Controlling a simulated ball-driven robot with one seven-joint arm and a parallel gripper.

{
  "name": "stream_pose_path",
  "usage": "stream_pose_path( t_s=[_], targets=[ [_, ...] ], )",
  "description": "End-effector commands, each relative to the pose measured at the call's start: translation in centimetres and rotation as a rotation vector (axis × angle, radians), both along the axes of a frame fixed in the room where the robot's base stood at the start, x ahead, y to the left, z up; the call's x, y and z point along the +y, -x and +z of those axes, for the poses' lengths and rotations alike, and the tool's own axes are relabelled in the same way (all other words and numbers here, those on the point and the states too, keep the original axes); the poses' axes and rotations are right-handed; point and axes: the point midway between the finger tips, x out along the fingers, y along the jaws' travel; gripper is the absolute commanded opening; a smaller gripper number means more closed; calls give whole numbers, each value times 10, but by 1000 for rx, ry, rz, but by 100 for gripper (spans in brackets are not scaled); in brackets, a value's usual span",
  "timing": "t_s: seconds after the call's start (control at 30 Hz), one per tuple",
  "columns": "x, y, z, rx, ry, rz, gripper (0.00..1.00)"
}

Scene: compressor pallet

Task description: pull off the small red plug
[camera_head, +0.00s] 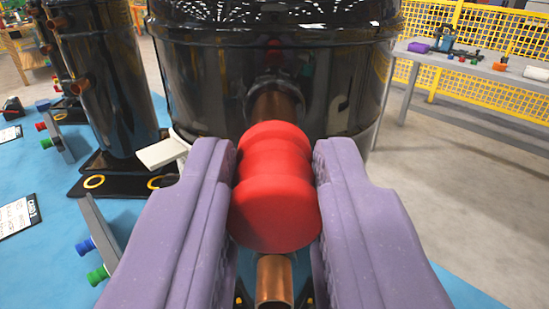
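The red plug (274,190) is a ribbed, rounded piece in the middle of the view. My gripper (275,165) has its two purple fingers on either side of it. The plug fills the gap, and both fingers look to be against its sides. A copper tube (274,282) shows just below the plug; I cannot tell whether the plug sits on it. Another copper stub (274,104) on the black compressor (210,80) shows behind the top of the plug, whose far side is hidden.
A second black compressor (105,85) stands at the left on the blue surface (60,255). Brackets with green and blue plugs (97,275) and clipboards lie at the left. A grey table (480,68) with small parts stands at the back right, before yellow mesh fencing (500,30).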

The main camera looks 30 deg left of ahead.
Motion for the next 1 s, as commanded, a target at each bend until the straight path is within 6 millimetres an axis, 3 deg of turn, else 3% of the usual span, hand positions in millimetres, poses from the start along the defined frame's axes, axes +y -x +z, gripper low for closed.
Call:
stream_pose_path(
  t_s=[0.27, 1.0],
  targets=[
    [-1, 1, 0, 0, 0, 0, 0],
    [-14, 27, 0, 1, 0, 0, 0]
  ],
)
